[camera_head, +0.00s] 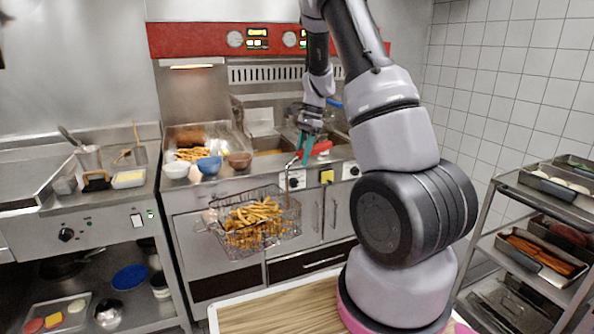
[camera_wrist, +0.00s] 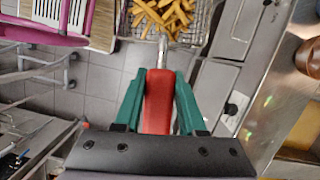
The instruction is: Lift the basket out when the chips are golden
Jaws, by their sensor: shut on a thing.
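A wire fry basket (camera_head: 265,240) full of golden-brown chips (camera_head: 252,214) hangs in the air in front of the fryer (camera_head: 275,150). My gripper (camera_head: 306,145) is shut on the basket's red handle (camera_head: 321,148), above the fryer's front edge. In the wrist view the red handle (camera_wrist: 157,100) lies between my green fingers, and the chips (camera_wrist: 165,15) show at the top, in the basket (camera_wrist: 203,20). The basket is clear of the oil and looks roughly level. Part of the fryer's well is hidden behind my arm.
Bowls, one white (camera_head: 175,169), one blue (camera_head: 210,165) and one brown (camera_head: 240,160), stand left of the fryer well beside a tray of fries (camera_head: 190,154). A wooden board (camera_head: 270,312) lies in front. A tray rack (camera_head: 530,240) stands at right.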

